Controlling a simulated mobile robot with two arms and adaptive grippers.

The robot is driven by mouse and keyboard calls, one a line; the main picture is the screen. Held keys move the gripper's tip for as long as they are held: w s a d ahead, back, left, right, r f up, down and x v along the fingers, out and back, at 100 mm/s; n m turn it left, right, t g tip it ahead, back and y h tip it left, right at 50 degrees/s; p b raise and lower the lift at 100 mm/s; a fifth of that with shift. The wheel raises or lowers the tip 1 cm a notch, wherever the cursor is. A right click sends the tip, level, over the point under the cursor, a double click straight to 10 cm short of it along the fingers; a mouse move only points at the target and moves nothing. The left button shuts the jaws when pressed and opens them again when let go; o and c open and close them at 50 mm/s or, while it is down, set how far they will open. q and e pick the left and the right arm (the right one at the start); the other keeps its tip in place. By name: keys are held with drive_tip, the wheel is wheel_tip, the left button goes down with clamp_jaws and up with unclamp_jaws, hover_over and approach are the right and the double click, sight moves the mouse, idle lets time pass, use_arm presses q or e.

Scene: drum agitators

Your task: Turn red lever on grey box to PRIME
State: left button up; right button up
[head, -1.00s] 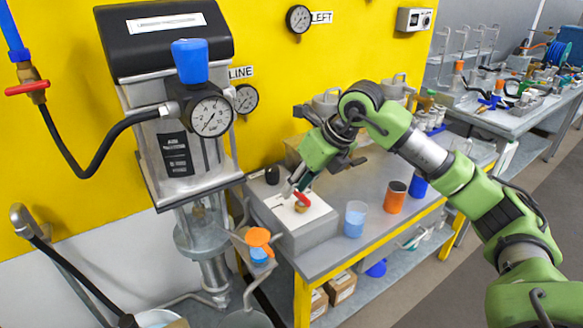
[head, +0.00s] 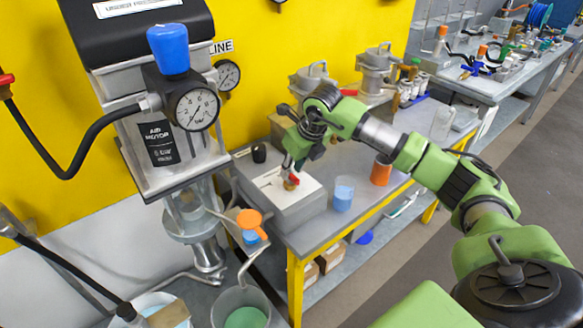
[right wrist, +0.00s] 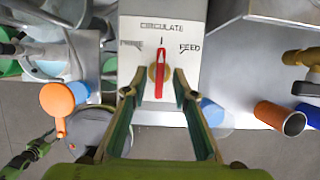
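The grey box (head: 300,212) stands on the bench corner, with a white top plate. Its red lever (head: 294,179) is partly covered by my right gripper (head: 294,163) in the head view. In the right wrist view the red lever (right wrist: 160,82) sits on a brass hub (right wrist: 153,73). Its narrow end points up toward CIRCULATE; PRIME (right wrist: 131,43) is printed left and FEED (right wrist: 190,48) right. My right gripper (right wrist: 153,93) is open, its fingers on either side of the lever's lower end, with gaps on both sides.
A blue cup (head: 343,196) and an orange cup (head: 381,172) stand right of the box. A black knob-like item (head: 259,153) is behind it. The pump with its pressure gauge (head: 197,110) stands left, and an orange-capped part (head: 250,221) is close to the box's left side.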

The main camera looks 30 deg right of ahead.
drive_tip(key=shift+w+f, duration=0.35)
drive_tip(key=shift+f, duration=0.3)
clamp_jaws()
drive_tip(key=shift+d+n+y+b, duration=0.1)
drive_tip(key=shift+n+y+b, duration=0.2)
drive_tip(key=shift+n+b, duration=0.35)
drive_tip(key=shift+n+y+b, duration=0.4)
drive_tip(key=shift+n+b, duration=0.05)
drive_tip(key=shift+n, duration=0.8)
drive_tip(key=shift+w+d+r+n+g+y+b, duration=0.1)
drive_tip(key=shift+n+g+y+b, duration=0.25)
drive_tip(key=shift+n, duration=0.9)
drive_tip(key=shift+n+g+y+b, duration=0.1)
drive_tip(key=shift+n+g+y, duration=0.35)
drive_tip(key=shift+n, duration=0.8)
